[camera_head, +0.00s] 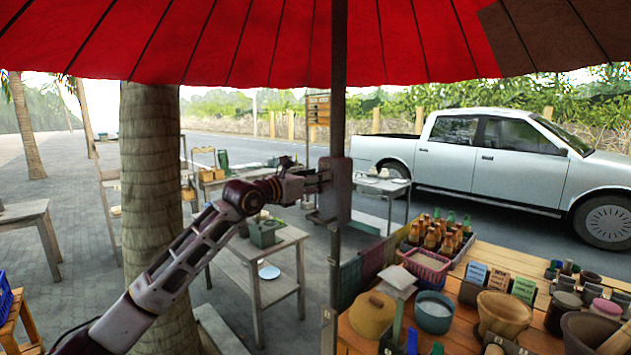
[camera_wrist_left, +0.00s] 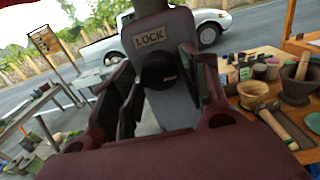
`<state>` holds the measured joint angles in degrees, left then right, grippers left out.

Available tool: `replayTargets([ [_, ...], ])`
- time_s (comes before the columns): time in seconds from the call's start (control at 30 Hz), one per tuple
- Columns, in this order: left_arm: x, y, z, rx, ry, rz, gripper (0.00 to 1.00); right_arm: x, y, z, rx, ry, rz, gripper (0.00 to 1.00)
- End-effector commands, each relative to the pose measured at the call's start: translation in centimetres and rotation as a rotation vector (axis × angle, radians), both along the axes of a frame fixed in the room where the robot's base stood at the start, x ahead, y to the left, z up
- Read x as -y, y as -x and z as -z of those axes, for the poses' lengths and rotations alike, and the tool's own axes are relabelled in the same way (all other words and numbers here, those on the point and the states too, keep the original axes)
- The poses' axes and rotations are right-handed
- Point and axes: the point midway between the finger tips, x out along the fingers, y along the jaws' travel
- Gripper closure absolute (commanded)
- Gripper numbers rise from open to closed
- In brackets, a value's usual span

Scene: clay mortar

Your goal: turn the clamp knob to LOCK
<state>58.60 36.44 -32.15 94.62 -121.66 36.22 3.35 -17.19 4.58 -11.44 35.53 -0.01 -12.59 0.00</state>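The clamp is a grey block (camera_head: 336,189) on the umbrella pole, seen edge-on in the head view. In the left wrist view its grey plate (camera_wrist_left: 182,108) carries a pale label reading LOCK (camera_wrist_left: 150,37). Just below the label is the dark round clamp knob (camera_wrist_left: 159,72). My left gripper (camera_head: 318,182) reaches the clamp from the left. In the wrist view its fingers (camera_wrist_left: 160,80) are spread, one on each side of the knob. I cannot tell whether either finger touches it. In the head view the knob is hidden. My right gripper is not in view.
The umbrella pole (camera_head: 338,120) stands upright in front of me. A wooden table (camera_head: 500,252) with mortars, bottles and jars is at the right. A tree trunk (camera_head: 150,190) stands at the left, near my left arm. A small side table (camera_head: 268,290) stands below the arm.

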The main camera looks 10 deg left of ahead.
Motion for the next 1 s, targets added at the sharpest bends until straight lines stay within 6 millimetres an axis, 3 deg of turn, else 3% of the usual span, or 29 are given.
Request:
replayTargets([
  [0.03, 0.0, 0.0, 0.0, 0.0, 0.0, 0.0, 0.65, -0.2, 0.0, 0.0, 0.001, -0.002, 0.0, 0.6],
  [0.23, 0.0, 0.0, 0.0, 0.0, 0.0, 0.0, 0.89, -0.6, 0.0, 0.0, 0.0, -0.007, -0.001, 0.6],
  [0.67, 0.0, 0.0, 0.1, -0.038, 0.059, 0.0, 0.89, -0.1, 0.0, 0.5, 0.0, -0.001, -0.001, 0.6],
  [1.0, 0.1, 0.0, 0.1, -0.163, 0.248, 0.001, 0.89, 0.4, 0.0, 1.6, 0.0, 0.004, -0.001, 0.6],
])
